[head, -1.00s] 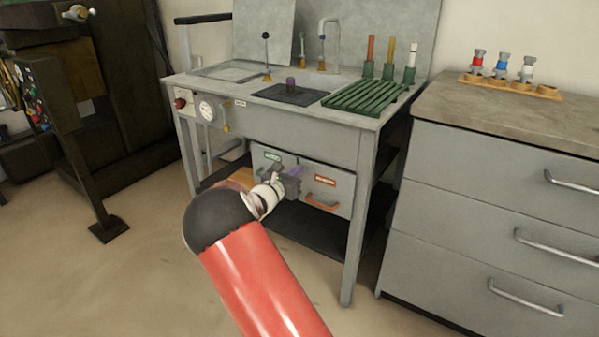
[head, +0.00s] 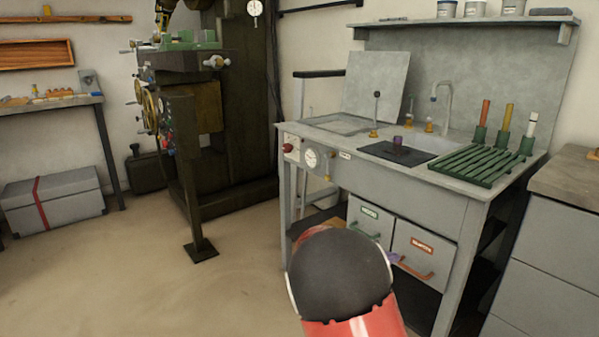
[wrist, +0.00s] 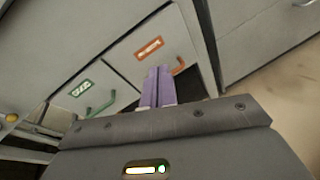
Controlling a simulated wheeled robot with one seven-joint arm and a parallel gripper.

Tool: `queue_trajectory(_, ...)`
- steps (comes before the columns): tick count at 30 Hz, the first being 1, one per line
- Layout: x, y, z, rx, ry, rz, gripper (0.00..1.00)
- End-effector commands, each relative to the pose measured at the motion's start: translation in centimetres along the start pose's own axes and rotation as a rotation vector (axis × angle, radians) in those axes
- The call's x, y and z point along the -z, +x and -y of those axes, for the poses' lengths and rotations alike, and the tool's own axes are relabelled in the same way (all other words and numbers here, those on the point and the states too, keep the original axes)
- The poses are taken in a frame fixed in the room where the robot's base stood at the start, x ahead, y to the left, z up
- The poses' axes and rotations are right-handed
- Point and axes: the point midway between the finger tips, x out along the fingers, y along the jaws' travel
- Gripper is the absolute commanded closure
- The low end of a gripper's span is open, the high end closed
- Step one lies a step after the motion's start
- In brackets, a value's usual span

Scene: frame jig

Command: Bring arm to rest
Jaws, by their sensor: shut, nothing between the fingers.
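My arm, with a red link and a dark rounded joint, rises from the bottom of the head view in front of the grey wash bench (head: 330,150). The joint hides most of my gripper there; only a small purple bit shows beside it. In the wrist view my gripper (wrist: 158,78) has its two purple fingers together, with nothing between them. The fingers point toward the two drawers or bins under the bench, one with a green label (wrist: 85,90) and one with an orange label (wrist: 150,50). Whether the fingertips touch anything cannot be told.
A green slatted rack (head: 480,165) and a dark mat (head: 397,153) lie on the bench top. A grey drawer cabinet (head: 550,260) stands at right. A dark machine (head: 230,110) and a grey box with a red strap (head: 55,200) stand at left. The floor (head: 150,275) at left is clear.

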Motion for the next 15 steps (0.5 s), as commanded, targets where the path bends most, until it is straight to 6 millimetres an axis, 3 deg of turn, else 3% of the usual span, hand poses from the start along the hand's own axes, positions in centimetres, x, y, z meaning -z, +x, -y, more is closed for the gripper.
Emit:
queue_trajectory(1, -1.6, 0.0, 2.4, 0.075, 0.120, -0.067, 1.00)
queue_trajectory(3, -2.7, -0.6, 5.5, 0.176, 0.278, -0.158, 1.00)
queue_trajectory(8, -4.7, -3.5, 11.6, 0.388, 0.627, -0.347, 1.00)
queue_trajectory(15, -6.8, -10.7, 18.5, 0.667, 1.121, -0.596, 1.00)
